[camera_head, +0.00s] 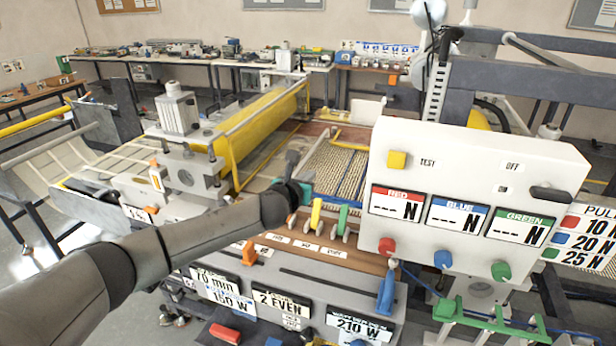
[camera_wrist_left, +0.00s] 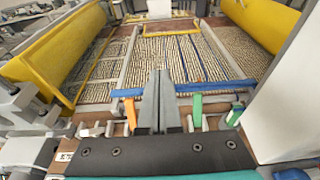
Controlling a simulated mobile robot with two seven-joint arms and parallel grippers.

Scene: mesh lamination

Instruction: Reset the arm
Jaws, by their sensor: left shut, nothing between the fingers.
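My left arm reaches in from the left in the head view. My left gripper (camera_head: 293,160) is shut and empty, and points away over the front edge of the machine bed. In the left wrist view its two dark fingers (camera_wrist_left: 160,78) lie together and point at the woven mesh (camera_wrist_left: 190,60). The mesh also shows in the head view (camera_head: 338,168), right of the gripper. I cannot tell whether the fingertips touch anything. My right gripper is in neither view.
A white control box (camera_head: 480,160) with RED, BLUE and GREEN readouts stands at the right. Benches with small items line the back wall.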

